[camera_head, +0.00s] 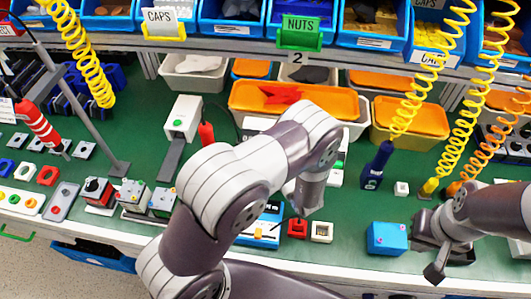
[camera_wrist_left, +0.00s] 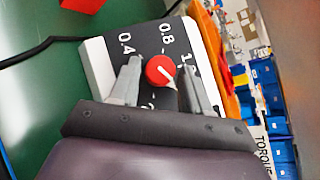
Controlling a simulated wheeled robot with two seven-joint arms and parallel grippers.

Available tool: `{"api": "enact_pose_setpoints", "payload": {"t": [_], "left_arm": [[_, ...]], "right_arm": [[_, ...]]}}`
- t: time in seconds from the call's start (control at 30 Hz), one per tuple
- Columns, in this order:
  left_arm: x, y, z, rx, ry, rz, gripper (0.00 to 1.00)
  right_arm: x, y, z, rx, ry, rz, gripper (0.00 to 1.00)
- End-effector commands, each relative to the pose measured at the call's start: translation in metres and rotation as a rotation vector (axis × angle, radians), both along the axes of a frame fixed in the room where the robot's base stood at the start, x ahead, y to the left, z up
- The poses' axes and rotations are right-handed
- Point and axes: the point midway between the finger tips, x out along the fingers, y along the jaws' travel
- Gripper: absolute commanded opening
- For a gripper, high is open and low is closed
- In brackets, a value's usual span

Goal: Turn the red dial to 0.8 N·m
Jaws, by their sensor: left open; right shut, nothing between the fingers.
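The red dial (camera_wrist_left: 157,66) is a round knob with a white pointer mark on a black panel (camera_wrist_left: 176,38) in the left wrist view. The numbers 0.4 and 0.8 show beside it, and other numbers are partly covered. The pointer slants toward the lower right of that picture, away from 0.8. My left gripper (camera_wrist_left: 161,71) is open, with one finger on each side of the dial; I cannot tell whether they touch it. In the head view my left arm hides the dial and left gripper. My right gripper (camera_head: 435,270) is shut and empty at the right.
A blue block (camera_head: 387,239) sits beside my right gripper. Small red and white square parts (camera_head: 321,232) lie near the bench's front edge. A dark blue tool (camera_head: 376,165) hangs on a yellow coil. Bins line the back.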

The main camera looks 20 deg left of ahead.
Motion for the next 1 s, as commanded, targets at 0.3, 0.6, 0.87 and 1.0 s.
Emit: {"api": "enact_pose_setpoints", "payload": {"t": [0.3, 0.6, 0.87, 1.0], "left_arm": [[0.002, 0.002, -0.001, -0.001, -0.001, 0.0, 0.44], [0.001, 0.002, 0.0, -0.003, -0.001, 0.003, 0.07], [0.003, 0.001, 0.004, -0.057, -0.016, 0.056, 0.07], [0.004, 0.001, 0.006, -0.12, -0.032, 0.125, 0.07]], "right_arm": [[0.0, 0.0, 0.0, 0.0, 0.0, 0.0, 0.0], [0.0, 0.0, 0.001, 0.0, 0.0, 0.0, 0.0], [0.0, 0.0, 0.013, 0.0, 0.0, 0.0, 0.0], [0.0, 0.0, 0.025, 0.0, 0.0, 0.0, 0.0]]}}
